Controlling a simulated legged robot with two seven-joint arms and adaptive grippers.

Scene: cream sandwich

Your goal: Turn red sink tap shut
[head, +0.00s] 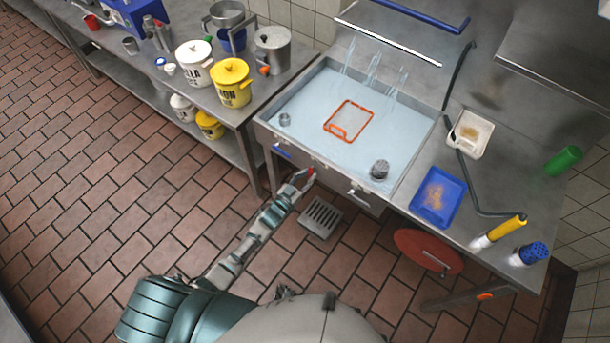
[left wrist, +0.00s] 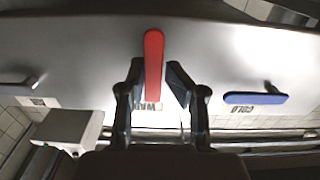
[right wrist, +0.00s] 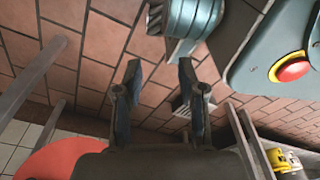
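The red tap lever (left wrist: 153,62) is on the sink's front panel, above a partly covered label starting "WA". It stands upright in the left wrist view, across the line of the level blue lever (left wrist: 256,98) marked "COLD". In the head view a bit of the red lever (head: 310,171) shows at my left gripper (head: 300,180). In the left wrist view my left gripper (left wrist: 157,74) is open, one finger on each side of the red lever; contact is unclear. My right gripper (right wrist: 160,70) is open and empty above the tiled floor, outside the head view.
A blue tray (head: 438,196) lies on the right counter. A red disc (head: 428,250) is below it. Pots stand on the left table.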

